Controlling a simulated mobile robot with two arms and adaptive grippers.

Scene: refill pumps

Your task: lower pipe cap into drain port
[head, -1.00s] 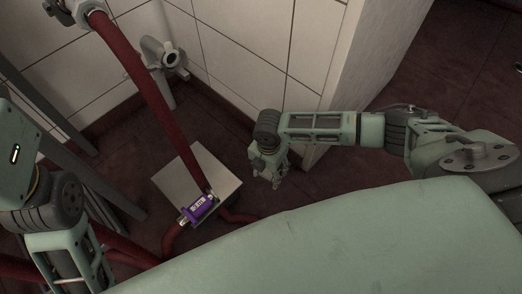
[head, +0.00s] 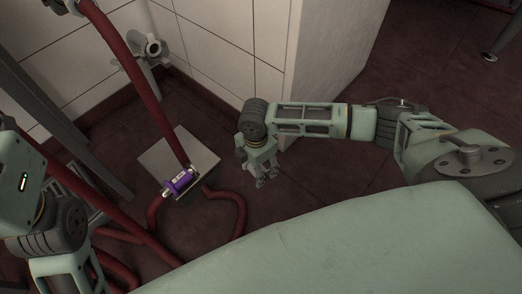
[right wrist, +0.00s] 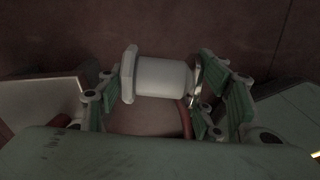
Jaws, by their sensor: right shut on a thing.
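My right gripper (head: 264,178) hangs low over the dark red floor, right of the grey box. In the right wrist view, its green-padded fingers (right wrist: 160,88) are shut on the pipe cap (right wrist: 162,78), a white cylinder with a wider flange at its left end. The cap lies sideways across that view. In the head view I cannot make out the cap clearly. A grey pipe fitting with a round open mouth (head: 153,48) stands by the tiled wall, up and left of the gripper; I cannot tell if it is the drain port. My left gripper is out of view.
A grey box (head: 200,150) with a purple unit (head: 180,182) on it stands on the floor. Red hoses (head: 135,75) run to it and around it. A white wall corner (head: 315,60) is behind my right arm. Grey metal posts stand at left.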

